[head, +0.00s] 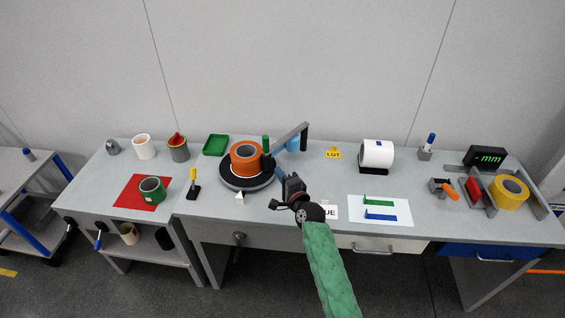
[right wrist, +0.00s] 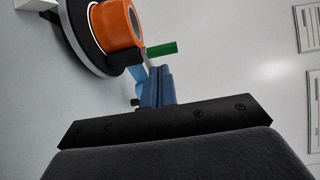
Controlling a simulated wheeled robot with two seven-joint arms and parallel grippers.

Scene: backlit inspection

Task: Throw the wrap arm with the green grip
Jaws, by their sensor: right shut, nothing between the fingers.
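An orange roll (head: 245,157) sits on a round black turntable (head: 247,184) on the bench. A grey wrap arm (head: 287,141) reaches from beside the roll to the back right and has a dark piece hanging at its far end. An upright green grip (head: 265,143) stands by the roll's right side, and it also shows in the right wrist view (right wrist: 161,49). My right gripper (head: 279,174) is shut and empty, just right of the turntable and nearer than the green grip. In the right wrist view its blue fingers (right wrist: 155,87) appear close below the grip; contact cannot be told. My left gripper is out of view.
A green tray (head: 216,145) and a yellow-handled tool (head: 193,185) stand left of the turntable. A yellow LOT sign (head: 333,153), a white roll (head: 377,154) and a white sheet (head: 380,217) with green and blue strips lie to the right. Bench between sign and gripper is mostly clear.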

